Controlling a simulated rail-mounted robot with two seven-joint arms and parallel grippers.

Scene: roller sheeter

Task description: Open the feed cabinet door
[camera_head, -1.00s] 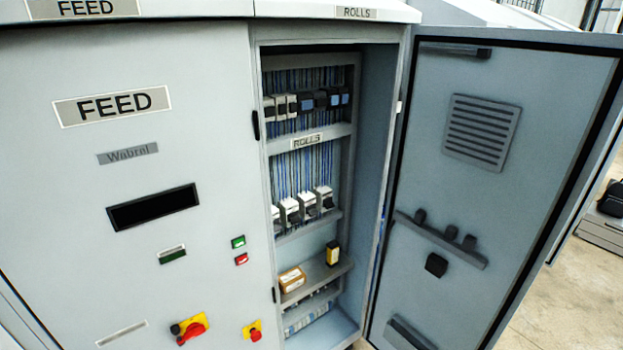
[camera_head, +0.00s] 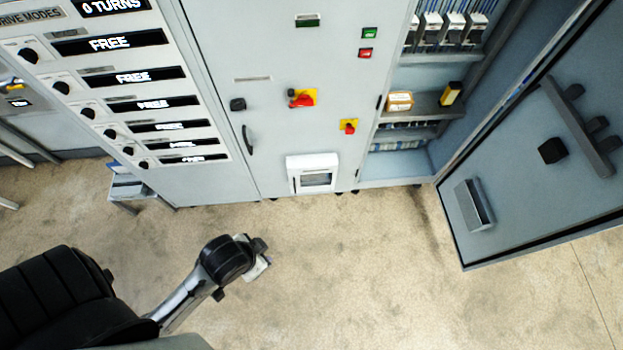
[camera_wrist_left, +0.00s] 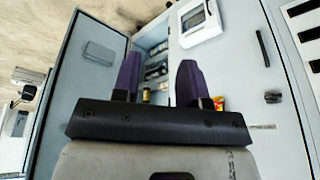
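The feed cabinet door (camera_head: 270,130) is the closed grey panel left of the open rolls bay in the head view. It bears a red and yellow switch (camera_head: 302,98). A black curved handle (camera_head: 247,140) sits near its left edge, with a black knob (camera_head: 238,104) beside it. In the left wrist view the door (camera_wrist_left: 236,70) and handle (camera_wrist_left: 262,48) show at the right. My left gripper (camera_wrist_left: 160,82) has two dark fingers spread apart, with nothing between them. In the head view my left arm reaches over the floor, apart from the door. My right gripper is out of view.
The rolls cabinet door (camera_head: 540,150) stands wide open at the right, beside its open bay (camera_head: 415,150). A drive panel (camera_head: 130,95) with knobs and displays is at the left. A white framed box (camera_head: 313,174) sits low on the cabinet front. The floor in front is clear.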

